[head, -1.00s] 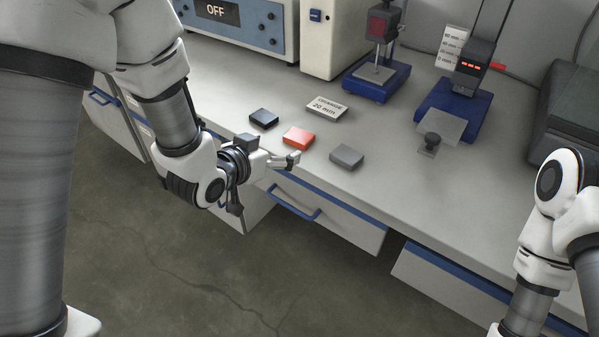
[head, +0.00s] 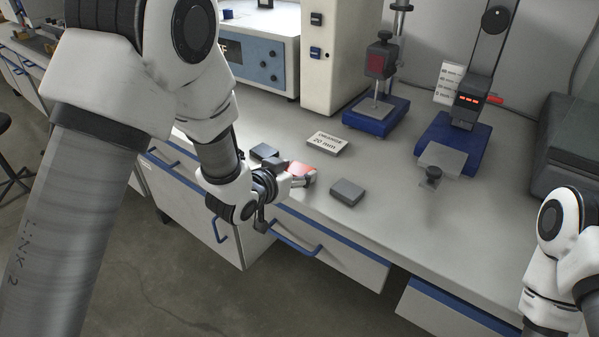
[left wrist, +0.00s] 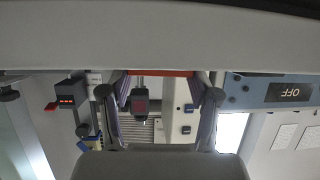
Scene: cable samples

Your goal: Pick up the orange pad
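The orange pad (head: 302,168) lies flat near the front edge of the bench, between a dark pad and a grey pad. My left gripper (head: 301,179) is low at its front side and partly covers it. In the left wrist view, the orange pad (left wrist: 160,73) shows as a thin strip at the far end of my left gripper (left wrist: 161,82). The two fingers stand apart on either side of the strip, and I cannot make out firm contact. My right gripper is out of view; only part of its arm shows at the right.
The dark pad (head: 264,151) is close behind the left wrist; the grey pad (head: 347,192) lies just to the right. Two blue-based instruments (head: 376,118) (head: 450,135) are farther back. The bench between grey pad and instruments is clear.

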